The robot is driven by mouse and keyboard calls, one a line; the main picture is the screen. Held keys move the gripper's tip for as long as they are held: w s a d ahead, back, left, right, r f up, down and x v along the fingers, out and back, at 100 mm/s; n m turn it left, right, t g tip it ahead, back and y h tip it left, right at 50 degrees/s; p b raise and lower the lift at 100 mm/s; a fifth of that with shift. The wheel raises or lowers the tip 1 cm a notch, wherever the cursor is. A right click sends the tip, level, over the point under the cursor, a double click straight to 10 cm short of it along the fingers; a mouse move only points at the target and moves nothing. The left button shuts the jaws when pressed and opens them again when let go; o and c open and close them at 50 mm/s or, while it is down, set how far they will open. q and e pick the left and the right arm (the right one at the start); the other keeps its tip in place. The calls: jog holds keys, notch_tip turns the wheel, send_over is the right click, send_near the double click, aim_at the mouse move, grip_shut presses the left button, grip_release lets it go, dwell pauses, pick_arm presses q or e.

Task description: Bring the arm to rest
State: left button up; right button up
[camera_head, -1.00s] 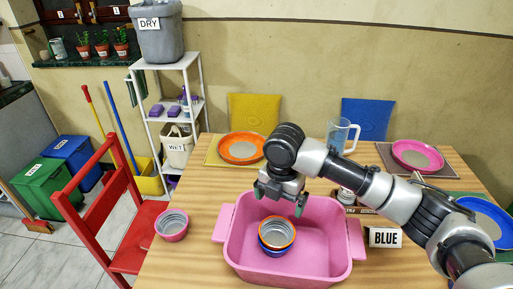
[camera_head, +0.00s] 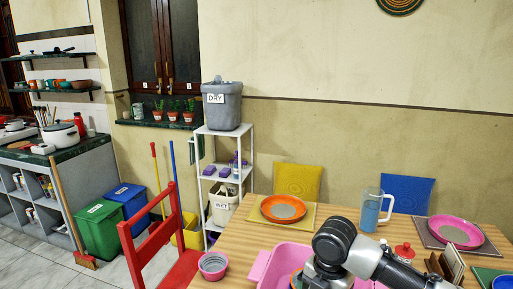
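My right arm (camera_head: 370,258) reaches in from the lower right over the wooden table. Its wrist is above the pink tub (camera_head: 264,266), which the bottom edge of the picture cuts off. The gripper's fingers are below the picture or hidden by the wrist, so whether they are open or shut does not show. An orange-rimmed bowl (camera_head: 296,279) in the tub shows only in part beside the wrist. My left gripper is not in view.
A pink bowl (camera_head: 213,266) stands at the table's left edge. An orange plate (camera_head: 283,208), a glass mug (camera_head: 370,212) and a pink plate (camera_head: 455,232) are at the back. A red chair (camera_head: 160,245) and a white shelf (camera_head: 224,180) stand left of the table.

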jog(key=s+a+f+m+t+y, duration=0.1)
jog(key=s+a+f+m+y, duration=0.15)
jog(key=s+f+m, duration=0.3)
jog(key=s+a+f+m+t+y, duration=0.1)
jog(key=s+a+f+m, duration=0.3)
jog(key=s, duration=0.3)
jog(key=s+d+f+m+t+h, duration=0.2)
jog(key=s+d+f+m+h, duration=0.1)
jog(key=s+d+m, duration=1.15)
notch_tip(320, 180, down, 28)
jog(key=s+a+m+g, duration=0.1)
jog(key=a+g, duration=0.1)
jog(key=s+d+f+g, duration=0.1)
jog(key=s+d+f, duration=0.1)
jog(key=s+f, duration=1.2)
jog(key=shift+s+d, duration=0.35)
jog(key=shift+s, duration=0.4)
